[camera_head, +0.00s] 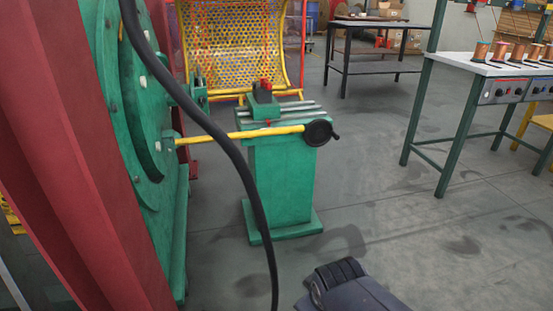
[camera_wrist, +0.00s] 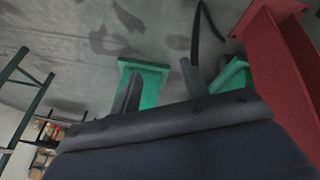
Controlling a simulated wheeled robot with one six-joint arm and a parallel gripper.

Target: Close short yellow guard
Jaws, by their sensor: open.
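A yellow perforated mesh guard (camera_head: 232,45) stands at the back left in the head view, behind the green machine parts. The guard does not show in the wrist view. My gripper (camera_wrist: 160,85) is open and empty in the wrist view, with its two dark fingers apart. It is away from the guard. A dark part of my arm shows at the bottom of the head view.
A green pedestal (camera_head: 280,185) with a yellow bar (camera_head: 240,134) and black handwheel (camera_head: 319,133) stands before the guard. A black cable (camera_head: 225,145) hangs in front. Red beams (camera_head: 80,150) block the left. A spool bench (camera_head: 490,68) stands right; the floor between is clear.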

